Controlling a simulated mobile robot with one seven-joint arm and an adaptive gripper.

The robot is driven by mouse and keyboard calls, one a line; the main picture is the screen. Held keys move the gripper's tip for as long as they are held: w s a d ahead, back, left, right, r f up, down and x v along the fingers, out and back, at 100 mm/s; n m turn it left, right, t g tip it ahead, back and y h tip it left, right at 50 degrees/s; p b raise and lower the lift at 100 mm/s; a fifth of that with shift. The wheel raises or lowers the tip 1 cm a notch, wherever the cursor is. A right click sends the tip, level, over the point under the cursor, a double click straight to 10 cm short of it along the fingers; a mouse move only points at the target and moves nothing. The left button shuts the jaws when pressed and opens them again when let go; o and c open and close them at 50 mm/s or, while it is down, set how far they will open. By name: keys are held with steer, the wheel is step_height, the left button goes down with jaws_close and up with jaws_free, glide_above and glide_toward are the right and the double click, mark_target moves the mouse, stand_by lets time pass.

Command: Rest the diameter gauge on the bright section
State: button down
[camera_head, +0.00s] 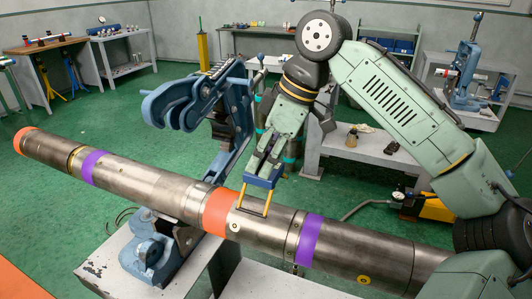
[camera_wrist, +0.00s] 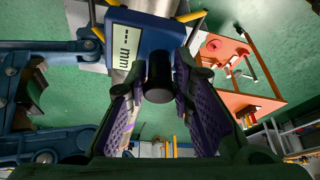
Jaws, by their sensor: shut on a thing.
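The diameter gauge (camera_head: 262,181) is a blue block with two yellow legs. My gripper (camera_head: 264,162) is shut on its black knob (camera_wrist: 160,80), and its display (camera_wrist: 122,48) shows dashes and "mm" in the wrist view. The legs point down at the long steel pipe (camera_head: 135,182), just right of the orange band (camera_head: 216,212). The leg tips overlap the pipe's upper side; I cannot tell whether they touch it. Bare, fairly bright metal (camera_head: 262,232) lies below the gauge, between the orange band and a purple band (camera_head: 310,240). Which stretch is the bright section is not certain.
A blue pipe vise (camera_head: 150,255) bears the pipe on a grey bench (camera_head: 100,272), its hinged blue upper part (camera_head: 200,98) raised left of my gripper. Another purple band (camera_head: 92,166) marks the pipe's left part. Benches and a yellow post (camera_head: 203,48) stand behind on green floor.

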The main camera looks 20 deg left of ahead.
mark_target(266, 192)
step_height(266, 192, down, 6)
steer(key=b, duration=0.6)
steer(key=shift+f, duration=0.75)
steer(key=shift+w+d, duration=0.1)
steer(key=shift+d, duration=0.1)
steer(key=shift+p, duration=0.65)
steer(key=shift+f, duration=0.45)
stand_by(1.0)
steer(key=c, duration=1.3)
jaws_free()
